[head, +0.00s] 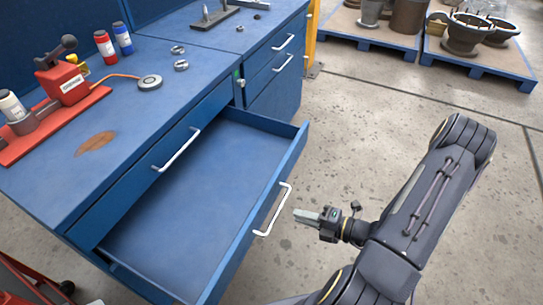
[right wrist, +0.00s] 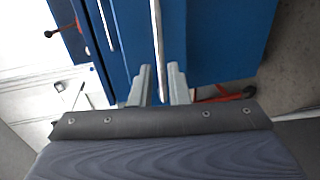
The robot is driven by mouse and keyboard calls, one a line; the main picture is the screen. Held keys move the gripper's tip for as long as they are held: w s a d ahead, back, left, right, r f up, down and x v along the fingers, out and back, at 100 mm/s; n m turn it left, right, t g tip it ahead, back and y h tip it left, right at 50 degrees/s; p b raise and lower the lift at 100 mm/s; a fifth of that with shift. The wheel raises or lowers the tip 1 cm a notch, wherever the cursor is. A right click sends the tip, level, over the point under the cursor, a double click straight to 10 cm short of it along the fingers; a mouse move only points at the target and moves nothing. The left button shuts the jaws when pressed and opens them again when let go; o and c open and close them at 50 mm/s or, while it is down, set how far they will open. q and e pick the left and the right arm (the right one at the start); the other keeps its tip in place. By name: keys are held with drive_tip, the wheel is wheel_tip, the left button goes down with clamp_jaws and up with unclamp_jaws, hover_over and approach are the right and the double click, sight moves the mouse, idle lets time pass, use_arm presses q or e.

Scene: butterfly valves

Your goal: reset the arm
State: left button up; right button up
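My right arm (head: 420,205) comes in from the right of the head view, bent at the elbow. My right gripper (head: 302,215) points left at the open drawer and holds nothing. In the right wrist view its two fingers (right wrist: 162,88) stand apart with a gap between them. The white handle (head: 272,210) of the open blue drawer is just beyond the fingertips, apparently not touched. In the wrist view the handle (right wrist: 157,35) lines up with the gap between the fingers. My left gripper is not in view.
The blue drawer (head: 205,185) is pulled out and looks empty. The blue workbench (head: 130,125) carries a red device (head: 65,82), bottles and metal rings. Pallets (head: 480,68) with valve parts stand at the back right. The concrete floor around my right arm is clear.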

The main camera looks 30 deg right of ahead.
drive_tip(key=s+a+r+n+g+p, duration=0.1)
drive_tip(key=a+r+n+g, duration=0.2)
drive_tip(key=r+n, duration=0.4)
drive_tip(key=s+a+r+n+g+y+p, duration=0.1)
drive_tip(key=s+a+r+n+g+p, duration=0.15)
drive_tip(key=r+n, duration=0.55)
drive_tip(key=s+a+r+n+g+p, duration=0.1)
drive_tip(key=a+r+n+g, duration=0.3)
drive_tip(key=n, duration=0.6)
drive_tip(key=s+r+n+t+h+p, duration=0.1)
drive_tip(key=r+n, duration=0.4)
drive_tip(key=n, duration=0.5)
drive_tip(key=s+d+r+n+t+h+p, duration=0.1)
drive_tip(key=s+r+n+h, duration=0.3)
drive_tip(key=n, duration=0.5)
drive_tip(key=shift+s+d+r+n+t+h+p, duration=0.2)
drive_tip(key=shift+d+r+n+t+h+p, duration=0.15)
drive_tip(key=shift+r+h+p, duration=0.5)
